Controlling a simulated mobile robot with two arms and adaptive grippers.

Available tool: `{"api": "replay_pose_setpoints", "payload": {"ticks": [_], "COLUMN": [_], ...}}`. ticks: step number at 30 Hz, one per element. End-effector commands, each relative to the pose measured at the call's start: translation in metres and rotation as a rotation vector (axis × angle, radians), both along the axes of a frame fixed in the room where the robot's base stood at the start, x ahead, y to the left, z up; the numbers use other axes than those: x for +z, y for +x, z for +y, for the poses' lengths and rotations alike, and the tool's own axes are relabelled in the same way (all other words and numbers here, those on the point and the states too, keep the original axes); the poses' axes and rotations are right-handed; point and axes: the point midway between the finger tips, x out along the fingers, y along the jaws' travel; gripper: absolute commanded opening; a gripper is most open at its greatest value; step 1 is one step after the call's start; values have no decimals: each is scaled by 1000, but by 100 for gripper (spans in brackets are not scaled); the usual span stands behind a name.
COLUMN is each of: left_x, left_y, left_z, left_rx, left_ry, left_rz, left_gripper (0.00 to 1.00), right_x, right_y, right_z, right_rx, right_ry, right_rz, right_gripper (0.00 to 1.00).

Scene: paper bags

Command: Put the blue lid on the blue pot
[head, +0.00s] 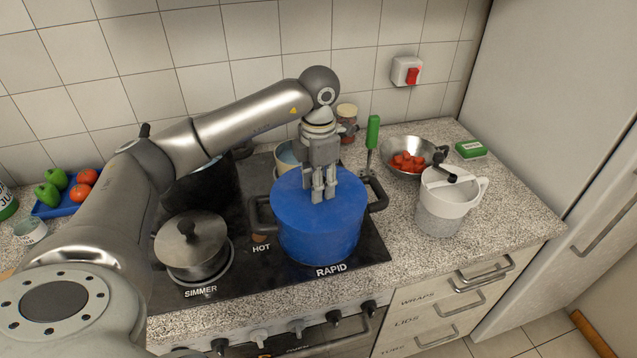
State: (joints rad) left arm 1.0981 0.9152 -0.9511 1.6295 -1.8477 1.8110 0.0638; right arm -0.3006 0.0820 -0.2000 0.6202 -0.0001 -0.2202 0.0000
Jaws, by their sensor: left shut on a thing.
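The blue pot (320,244) stands on the stove's front right burner, by the word RAPID, with dark handles at its sides. The blue lid (293,207) lies over the pot's top and looks level. I cannot tell whether it touches the rim all round. My left gripper (322,194) points down at the middle of the lid and is shut on it, probably at its knob, which the fingers hide. My right gripper is not in view.
A steel pot with a lid (192,248) stands on the SIMMER burner. To the right are a green-handled tool (372,135), a metal bowl (396,146) of red pieces, and a white jug (445,205). A blue tray (66,203) holds vegetables at far left. The front right counter is clear.

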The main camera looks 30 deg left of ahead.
Motion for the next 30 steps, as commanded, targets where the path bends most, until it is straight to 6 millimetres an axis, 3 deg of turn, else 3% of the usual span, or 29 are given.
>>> {"api": "replay_pose_setpoints", "payload": {"ticks": [8, 9, 14, 21, 26, 30], "left_x": [-5, -4, -4, -4, -5, -5], "left_y": [0, 0, 0, 0, 0, 0], "left_z": [0, 0, 0, 0, 0, 0], "left_rx": [0, 0, 0, 0, 0, 0], "left_ry": [0, 0, 0, 0, 1, 1], "left_rz": [0, 0, 0, 0, 1, 1], "left_gripper": [3, 34, 54, 56, 75, 78], "right_x": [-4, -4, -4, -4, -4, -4], "right_y": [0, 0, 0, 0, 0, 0], "right_z": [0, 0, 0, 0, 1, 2], "right_rx": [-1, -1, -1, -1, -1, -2], "right_ry": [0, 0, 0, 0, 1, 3], "right_rz": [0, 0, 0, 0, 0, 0], "right_gripper": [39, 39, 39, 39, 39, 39]}}
